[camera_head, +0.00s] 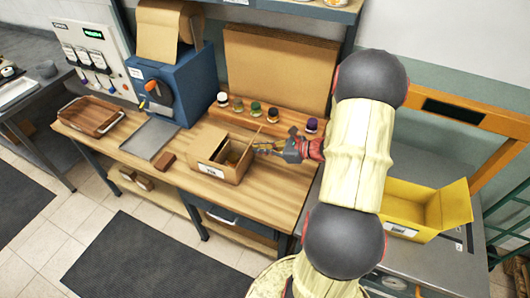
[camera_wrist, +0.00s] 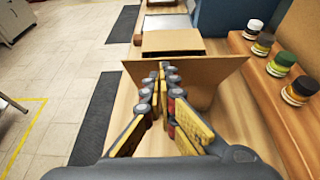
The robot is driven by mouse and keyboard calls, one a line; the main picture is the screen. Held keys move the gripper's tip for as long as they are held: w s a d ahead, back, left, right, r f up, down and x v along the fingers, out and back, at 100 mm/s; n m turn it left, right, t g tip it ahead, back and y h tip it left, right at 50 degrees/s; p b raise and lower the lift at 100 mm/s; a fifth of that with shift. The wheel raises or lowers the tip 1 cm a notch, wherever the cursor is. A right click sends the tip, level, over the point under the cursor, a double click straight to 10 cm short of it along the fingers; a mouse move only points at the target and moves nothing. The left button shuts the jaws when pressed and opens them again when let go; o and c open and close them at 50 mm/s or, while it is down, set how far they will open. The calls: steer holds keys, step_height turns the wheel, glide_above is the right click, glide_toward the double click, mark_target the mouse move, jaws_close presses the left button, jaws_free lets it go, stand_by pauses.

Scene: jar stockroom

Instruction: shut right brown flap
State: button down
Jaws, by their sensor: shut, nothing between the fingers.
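An open brown cardboard box (camera_head: 205,170) with a white label stands on the wooden workbench. Its right flap (camera_head: 251,144) stands up at a slant on the box's right side. In the wrist view this flap (camera_wrist: 215,75) spreads across just ahead of my fingers and hides most of the box's inside. My gripper (camera_head: 262,148) is at the right of the box, beside the flap, with its fingers pointing left. In the wrist view my fingers (camera_wrist: 163,72) are shut and empty, with their tips at the flap's upper part. I cannot tell whether they touch it.
Several small jars (camera_head: 255,109) stand on a wooden ledge (camera_head: 285,130) behind the box. A brown block (camera_head: 165,161) and a metal tray (camera_head: 149,138) lie to its left. A blue machine (camera_head: 175,85) stands behind them. A yellow box (camera_head: 408,208) is at the right.

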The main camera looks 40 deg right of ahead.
steer(key=shift+r, duration=0.15)
steer(key=shift+w+a+r+g+p, duration=0.15)
steer(key=shift+w+g+p, duration=0.15)
steer(key=shift+p, duration=0.45)
